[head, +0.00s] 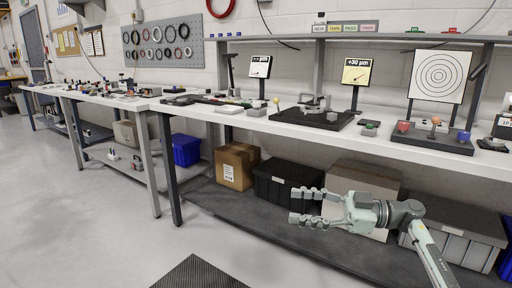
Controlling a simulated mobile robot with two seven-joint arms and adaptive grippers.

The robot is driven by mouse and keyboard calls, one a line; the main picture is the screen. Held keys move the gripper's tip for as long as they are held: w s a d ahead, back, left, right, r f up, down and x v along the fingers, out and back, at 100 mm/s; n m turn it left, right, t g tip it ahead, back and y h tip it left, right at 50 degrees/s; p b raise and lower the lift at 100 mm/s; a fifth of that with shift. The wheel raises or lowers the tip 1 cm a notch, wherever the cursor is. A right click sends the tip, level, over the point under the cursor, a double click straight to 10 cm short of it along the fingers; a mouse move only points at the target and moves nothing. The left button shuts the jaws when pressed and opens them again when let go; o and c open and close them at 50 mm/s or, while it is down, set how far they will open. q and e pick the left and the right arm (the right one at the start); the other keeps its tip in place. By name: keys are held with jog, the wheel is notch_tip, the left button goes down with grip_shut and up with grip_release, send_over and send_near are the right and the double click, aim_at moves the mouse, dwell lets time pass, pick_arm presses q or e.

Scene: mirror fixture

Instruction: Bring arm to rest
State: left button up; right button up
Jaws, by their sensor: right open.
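My right gripper (306,206) reaches in from the lower right in the head view. Its two fingers point left and stand apart, with nothing between them. It is in front of the lower shelf and below the edge of the white bench top (384,138). It appears clear of the bench. My left gripper does not show. On the bench stand a dark base plate with a fixture (314,118), two small gauge displays (355,72) and a target board with rings (438,76).
On the lower shelf (232,203) are a cardboard box (236,166), a black bin (286,182) and a grey bin (455,240). A blue bin (187,150) sits further left. A dark mat (205,274) lies on the floor. The grey floor at left is clear.

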jog(key=w+d+r+m+t+h, duration=0.3)
jog(key=w+d+r+m+t, duration=0.3)
jog(key=w+d+r+t, duration=0.5)
jog(key=w+d+f+m+t+h, duration=0.2)
jog(key=w+d+m+t+h, duration=0.5)
jog(key=h, duration=0.3)
jog(key=d+f+m+g+h, duration=0.6)
jog(key=d+f+h, duration=0.5)
jog(key=f, duration=0.4)
jog(key=s+a+f+n+g+y, duration=0.1)
jog(key=s+a+f+g, duration=0.15)
jog(key=s+f, duration=0.6)
jog(key=s+a+f+g+y, duration=0.1)
jog(key=s+f+g, duration=0.2)
jog(key=s+f, duration=0.55)
jog(key=s+a+f+n+g+y, duration=0.1)
jog(key=s+a+f+g, duration=0.3)
jog(key=f, duration=0.9)
jog(key=s+a+f+g, duration=0.1)
jog(key=s+f, duration=0.3)
jog(key=s, duration=0.5)
jog(key=s+a+f+g+y, duration=0.1)
jog(key=s+f, duration=0.3)
jog(key=s, duration=0.6)
jog(key=s+a+f+g, duration=0.1)
jog(key=s+a+f, duration=0.2)
jog(key=s, duration=0.6)
jog(key=shift+s+f+y, duration=0.3)
jog(key=shift+s+f, duration=0.1)
jog(key=shift+f, duration=0.35)
